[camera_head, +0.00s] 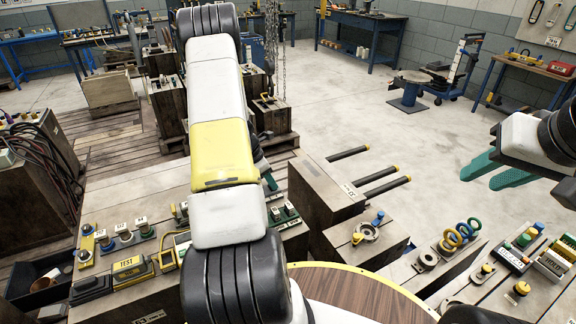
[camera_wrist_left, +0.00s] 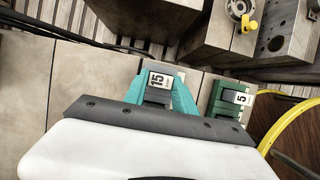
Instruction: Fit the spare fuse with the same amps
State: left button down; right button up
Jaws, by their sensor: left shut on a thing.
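My left gripper (camera_wrist_left: 160,88) is shut on a fuse labelled 15 (camera_wrist_left: 158,81), its teal fingers on either side of it. I cannot tell whether this fuse is seated or lifted. A fuse labelled 5 (camera_wrist_left: 242,98) sits in a dark green block to its right in the left wrist view. In the head view my left arm hides most of this gripper; only a bit of teal shows beside the arm. Small green holders with pale labels (camera_head: 289,209) stand just right of the arm. My right gripper (camera_head: 481,178) is empty, with its teal fingers apart, high at the right.
A bench at left holds several labelled pieces (camera_head: 121,230) and a yellow TEST unit (camera_head: 128,265). A wooden block with dark rods (camera_head: 325,190) stands right of my left arm. Coloured rings (camera_head: 462,232) and a labelled panel (camera_head: 511,257) lie at lower right.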

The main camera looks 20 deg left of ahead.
pick_arm(q)
jog(key=shift+f, duration=0.15)
jog(key=c, duration=0.9)
grip_release()
jog(key=shift+c, duration=0.2)
jog(key=shift+r, duration=3.75)
